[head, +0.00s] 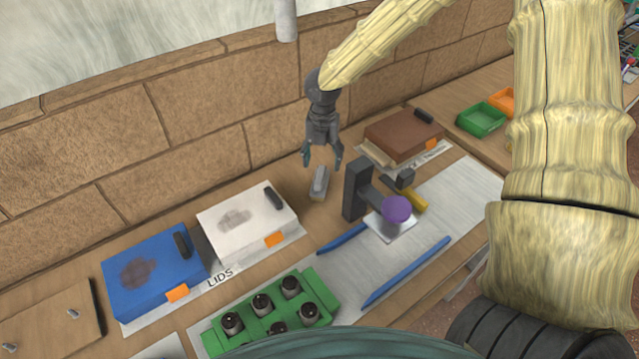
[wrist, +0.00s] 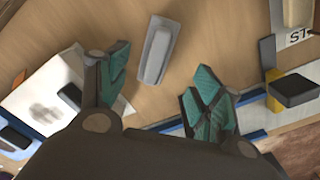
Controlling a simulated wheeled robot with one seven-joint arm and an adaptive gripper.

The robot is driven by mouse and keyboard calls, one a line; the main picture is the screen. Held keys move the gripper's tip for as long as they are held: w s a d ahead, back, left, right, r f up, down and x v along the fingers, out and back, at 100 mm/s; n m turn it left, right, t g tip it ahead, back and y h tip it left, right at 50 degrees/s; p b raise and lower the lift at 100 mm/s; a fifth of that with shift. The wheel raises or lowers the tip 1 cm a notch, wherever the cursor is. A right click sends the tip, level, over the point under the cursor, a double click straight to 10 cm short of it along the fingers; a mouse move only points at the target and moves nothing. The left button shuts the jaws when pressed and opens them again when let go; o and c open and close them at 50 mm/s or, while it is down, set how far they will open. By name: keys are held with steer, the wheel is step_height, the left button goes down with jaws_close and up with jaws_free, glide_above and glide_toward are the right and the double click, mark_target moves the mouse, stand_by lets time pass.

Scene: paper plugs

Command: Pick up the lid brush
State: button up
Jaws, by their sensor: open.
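The lid brush (head: 319,184) looks like a small grey block with a lighter lower edge. It rests on the wooden bench between the white lid box and the black press-like stand. In the wrist view the brush (wrist: 157,50) lies slightly tilted on bare wood, ahead of and between the fingers. My gripper (head: 322,164) points down above the brush, with its teal fingers apart and nothing between them. In the wrist view my open gripper (wrist: 162,68) has one finger on each side, and the brush appears apart from both.
A white box (head: 245,222) and a blue box (head: 150,275) with dark smudges stand left. A black stand with a purple knob (head: 397,209) stands close right of the brush. A brown box (head: 402,135) is behind it. A stone wall (head: 200,110) runs along the back.

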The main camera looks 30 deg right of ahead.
mark_target(320, 175)
step_height(320, 175, down, 3)
steer(key=shift+f, duration=0.1)
steer(key=shift+a+f+p, duration=0.15)
steer(key=shift+f+p, duration=0.35)
steer(key=shift+f, duration=0.35)
steer(key=shift+a+f+p, duration=0.15)
steer(key=shift+f+p, duration=0.3)
steer(key=shift+f, duration=1.6)
steer(key=c, duration=1.2)
steer(key=shift+r, duration=0.15)
steer(key=shift+r+b, duration=0.9)
steer(key=shift+r, duration=3.95)
